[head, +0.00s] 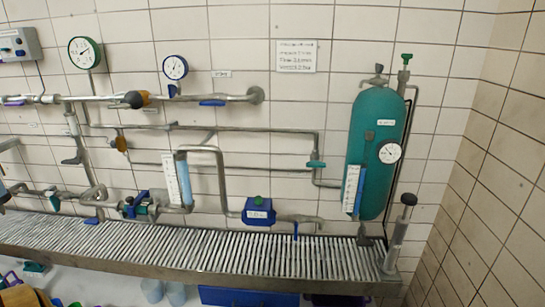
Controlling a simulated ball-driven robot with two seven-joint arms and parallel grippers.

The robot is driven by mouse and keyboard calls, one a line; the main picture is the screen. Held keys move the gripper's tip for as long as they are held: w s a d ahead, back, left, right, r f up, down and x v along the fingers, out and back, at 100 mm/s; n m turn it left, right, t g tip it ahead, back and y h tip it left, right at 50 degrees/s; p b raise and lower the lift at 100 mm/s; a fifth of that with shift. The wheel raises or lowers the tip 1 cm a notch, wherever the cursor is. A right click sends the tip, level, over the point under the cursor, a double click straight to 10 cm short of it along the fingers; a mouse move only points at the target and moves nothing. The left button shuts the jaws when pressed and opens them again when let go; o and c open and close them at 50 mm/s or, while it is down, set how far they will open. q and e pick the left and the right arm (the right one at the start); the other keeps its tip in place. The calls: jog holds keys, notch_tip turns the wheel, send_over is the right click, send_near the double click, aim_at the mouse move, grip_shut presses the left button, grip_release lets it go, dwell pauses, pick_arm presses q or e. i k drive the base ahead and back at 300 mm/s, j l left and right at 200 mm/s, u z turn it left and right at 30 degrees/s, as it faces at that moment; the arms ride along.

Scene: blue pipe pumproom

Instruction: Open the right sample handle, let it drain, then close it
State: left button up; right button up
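The pipe low on the right ends in a short outlet with a small blue handle (295,230) that points down, just above the slatted grate (200,250); I take it for the right sample handle. Another small blue handle (92,220) sits low on the left, by the grate's back edge. I cannot make out any water flowing from the outlets. Neither of my grippers shows in the head view.
A teal tank (373,150) with a gauge stands at right, with a grey upright cylinder (398,238) beside it. A blue pump (258,211) sits left of the right handle. Two pale cups (176,293) and a blue bin (248,297) stand below the grate.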

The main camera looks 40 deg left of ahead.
aim_at(93, 220)
jog(key=u, duration=2.4)
